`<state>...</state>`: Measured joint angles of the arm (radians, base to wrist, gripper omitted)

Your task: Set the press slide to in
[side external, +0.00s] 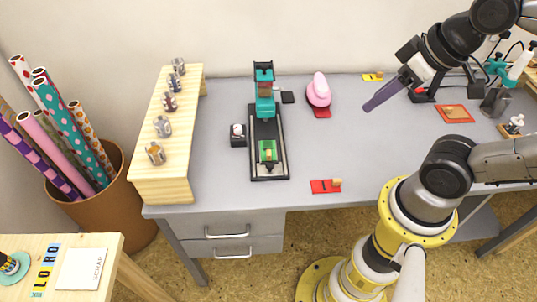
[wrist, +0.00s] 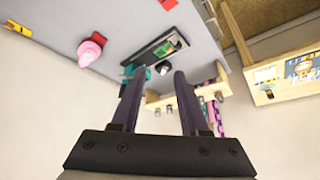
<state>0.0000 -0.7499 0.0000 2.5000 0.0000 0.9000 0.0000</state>
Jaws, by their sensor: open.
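The press is a teal upright (side external: 265,106) at the back end of a long black base (side external: 254,133) on the grey desk. Its slide, a green plate (side external: 268,147) with a small wooden knob (side external: 269,156), sits at the front end of the base, away from the upright. In the wrist view the green plate (wrist: 164,48) shows beyond the fingers, and the teal upright is partly hidden by them. My gripper (side external: 372,102) is in the air to the right of the press, well apart from it. Its purple fingers (wrist: 158,75) are open with nothing between them.
A pink rounded object (side external: 318,90) stands behind and right of the press. A wooden rack (side external: 176,125) with several tins stands at the left. The desk's middle right is clear.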

